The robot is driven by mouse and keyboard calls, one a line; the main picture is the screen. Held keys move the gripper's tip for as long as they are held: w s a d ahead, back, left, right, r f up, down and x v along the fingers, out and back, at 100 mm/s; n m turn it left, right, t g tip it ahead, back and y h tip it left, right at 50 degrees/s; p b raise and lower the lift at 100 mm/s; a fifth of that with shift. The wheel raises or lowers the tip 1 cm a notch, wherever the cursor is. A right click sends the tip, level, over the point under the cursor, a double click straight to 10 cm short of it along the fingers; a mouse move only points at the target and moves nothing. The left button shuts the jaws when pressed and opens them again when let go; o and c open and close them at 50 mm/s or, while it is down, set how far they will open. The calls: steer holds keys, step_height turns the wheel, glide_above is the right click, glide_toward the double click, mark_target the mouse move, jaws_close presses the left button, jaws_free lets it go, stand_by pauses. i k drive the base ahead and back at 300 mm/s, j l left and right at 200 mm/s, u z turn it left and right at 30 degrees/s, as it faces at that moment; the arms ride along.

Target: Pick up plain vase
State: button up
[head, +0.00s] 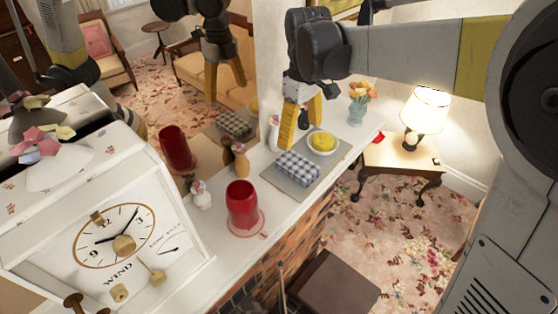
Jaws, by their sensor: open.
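A plain red vase (242,206) stands upright on the white mantel shelf (196,241), on a round reddish base or mat. It has no visible pattern, and I take it as the plain vase. My gripper (302,116) points down over the far part of the shelf, to the upper right of the red vase and clear of it. Its two yellow fingers are apart with nothing between them. A slim white object (274,133) stands just left of the fingers, partly hidden by one; I cannot tell what it is.
A checkered box or cloth (298,168) and a yellow-filled bowl (322,143) lie near my gripper. A flower vase (359,104) stands farther back. A white clock (120,235) fills the left front. A mirror behind doubles things.

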mark_target(242, 200)
steer(key=k+j+z, duration=0.85)
steer(key=k+j, duration=0.05)
steer(key=k, duration=0.1)
